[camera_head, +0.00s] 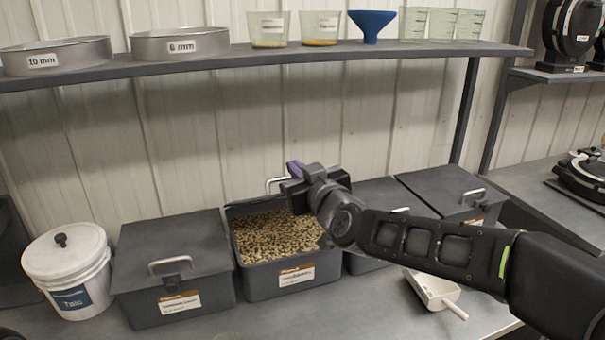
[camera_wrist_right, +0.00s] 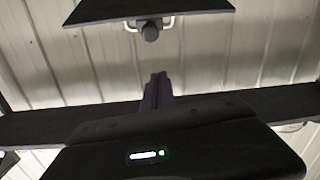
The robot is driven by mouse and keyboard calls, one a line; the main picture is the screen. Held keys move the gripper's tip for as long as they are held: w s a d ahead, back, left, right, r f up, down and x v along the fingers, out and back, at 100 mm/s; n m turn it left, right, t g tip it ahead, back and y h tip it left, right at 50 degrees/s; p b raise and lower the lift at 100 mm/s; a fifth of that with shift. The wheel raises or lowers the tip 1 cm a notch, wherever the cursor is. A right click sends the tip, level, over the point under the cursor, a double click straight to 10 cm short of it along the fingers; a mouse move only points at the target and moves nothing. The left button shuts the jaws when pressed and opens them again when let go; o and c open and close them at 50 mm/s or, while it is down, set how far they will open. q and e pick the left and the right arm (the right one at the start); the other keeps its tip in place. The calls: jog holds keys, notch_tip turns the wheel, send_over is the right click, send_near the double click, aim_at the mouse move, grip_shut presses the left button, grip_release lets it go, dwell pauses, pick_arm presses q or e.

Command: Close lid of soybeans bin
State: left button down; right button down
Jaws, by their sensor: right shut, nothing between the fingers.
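The open dark grey bin (camera_head: 292,278) stands in the middle of the row, filled with speckled tan seeds (camera_head: 275,237); its label is too small to read. Its lid is raised at the back, mostly hidden behind my right gripper, with its metal handle (camera_head: 279,182) showing. In the right wrist view the dark lid (camera_wrist_right: 150,9) and its handle (camera_wrist_right: 150,25) are at the top. My right gripper (camera_head: 294,169) is shut and empty, beside the handle and above the bin's back; its purple fingers (camera_wrist_right: 157,90) appear apart from the handle. My left gripper is not seen.
Closed bins stand left (camera_head: 175,262) and right (camera_head: 452,190) of the open one. A white bucket (camera_head: 68,268) is at far left, a white scoop (camera_head: 436,290) in front. A shelf (camera_head: 250,55) with sieves, cups and a blue funnel (camera_head: 371,24) runs above.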

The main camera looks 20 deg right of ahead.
jog(key=w, duration=0.1)
jog(key=w+p, duration=0.1)
jog(key=w, duration=0.3)
jog(key=shift+w+a+f, duration=0.15)
jog(key=shift+w+a, duration=0.1)
jog(key=shift+a, duration=0.1)
jog(key=shift+s+d+f, duration=0.15)
jog(key=shift+s+f, duration=0.2)
jog(key=shift+f, duration=0.3)
jog(key=shift+s+d+f, duration=0.15)
jog(key=shift+s+f, duration=0.15)
jog(key=shift+f, duration=0.3)
jog(key=shift+s+f, duration=0.3)
jog(key=shift+f, duration=0.35)
jog(key=shift+d, duration=0.1)
